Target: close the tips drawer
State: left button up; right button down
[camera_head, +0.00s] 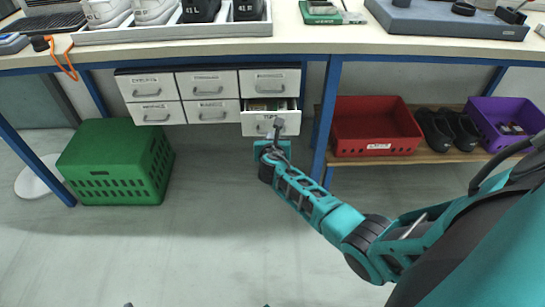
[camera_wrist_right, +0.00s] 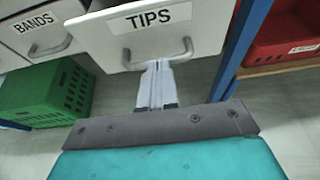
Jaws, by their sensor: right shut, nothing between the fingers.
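The tips drawer (camera_head: 269,117) is the lower right drawer of the white cabinet under the bench. It stands pulled out, with some items showing inside. In the right wrist view its front (camera_wrist_right: 165,32), labelled TIPS, faces me, with a grey bar handle (camera_wrist_right: 157,56). My right gripper (camera_head: 277,126) is at the drawer front; its fingers (camera_wrist_right: 157,68) are shut together and empty, with the tips at the middle of the handle. I cannot tell whether they touch it. My left gripper is not in view.
The BANDS drawer (camera_wrist_right: 38,35) and the other drawers look shut. A green crate (camera_head: 115,165) stands on the floor at left. A blue table leg (camera_head: 325,120) is close to the right of the drawer. A red bin (camera_head: 375,143), black shoes and a purple bin (camera_head: 505,120) sit on the shelf.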

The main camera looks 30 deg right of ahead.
aim_at(271, 124)
jog(key=w+d, duration=0.1)
jog(key=w+d+b, duration=0.1)
jog(key=w, duration=0.1)
jog(key=w+d+b, duration=0.1)
jog(key=w, duration=0.1)
jog(key=shift+w+d+f, duration=0.1)
jog(key=shift+f, duration=0.05)
jog(key=shift+w+d+b, duration=0.3)
jog(key=shift+w+b, duration=0.1)
jog(key=shift+w, duration=0.1)
jog(key=shift+d+r, duration=0.1)
jog(key=shift+r, duration=0.15)
jog(key=shift+w, duration=0.1)
jog(key=shift+r, duration=0.2)
